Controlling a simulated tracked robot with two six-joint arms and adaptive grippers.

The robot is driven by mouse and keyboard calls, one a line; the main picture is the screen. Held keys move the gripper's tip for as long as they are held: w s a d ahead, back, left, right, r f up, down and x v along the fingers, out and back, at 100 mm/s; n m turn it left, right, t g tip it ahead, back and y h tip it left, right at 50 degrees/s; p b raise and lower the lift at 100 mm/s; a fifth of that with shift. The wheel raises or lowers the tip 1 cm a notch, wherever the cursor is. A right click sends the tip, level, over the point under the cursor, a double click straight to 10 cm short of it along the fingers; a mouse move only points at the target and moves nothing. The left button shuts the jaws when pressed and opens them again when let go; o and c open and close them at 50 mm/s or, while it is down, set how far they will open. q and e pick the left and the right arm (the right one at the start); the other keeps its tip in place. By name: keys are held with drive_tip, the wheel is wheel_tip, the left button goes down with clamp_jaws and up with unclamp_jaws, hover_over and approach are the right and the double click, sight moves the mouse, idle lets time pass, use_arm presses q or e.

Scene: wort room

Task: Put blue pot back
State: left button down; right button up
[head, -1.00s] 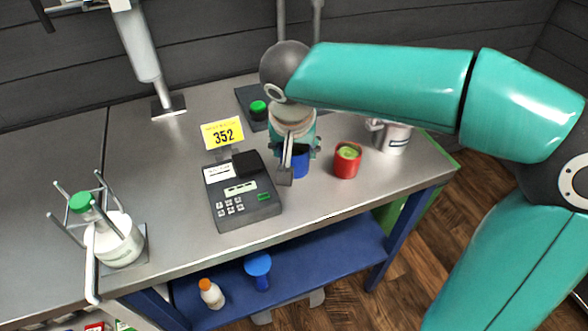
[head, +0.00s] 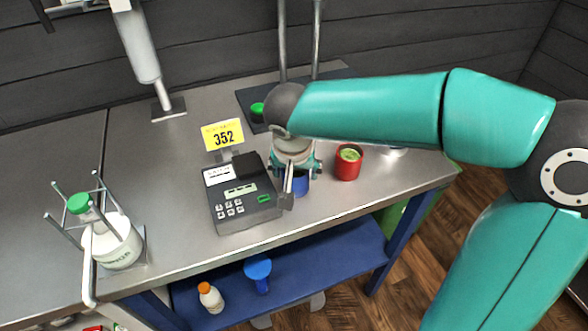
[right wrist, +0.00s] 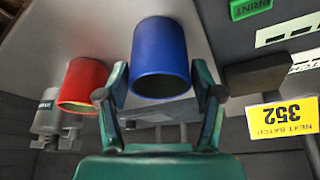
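The blue pot (head: 300,185) is at the worktop's front part, just right of the printer. My right gripper (head: 301,172) is around it, with one finger on each side. In the right wrist view the blue pot (right wrist: 160,55) sits between the fingertips of my right gripper (right wrist: 160,85), its open end towards the camera. The fingers lie close along its sides and the pot has moved with them, so they hold it. Whether its bottom touches the worktop is unclear. My left gripper is not in view.
A red pot (head: 348,167) with green contents stands right of the blue pot. A metal pot (right wrist: 47,115) is beyond it. The printer (head: 244,207) with its "352" sign (head: 223,134) is close on the left. A dark plate (head: 247,98) lies behind. A white flask (head: 118,245) stands far left.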

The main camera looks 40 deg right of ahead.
drive_tip(key=shift+o, duration=0.7)
drive_tip(key=shift+r, duration=0.1)
drive_tip(key=shift+r, duration=0.2)
drive_tip(key=p+v, duration=0.1)
drive_tip(key=v, duration=1)
drive_tip(key=shift+s+r, duration=0.2)
drive_tip(key=shift+r, duration=0.05)
drive_tip(key=shift+a, duration=0.15)
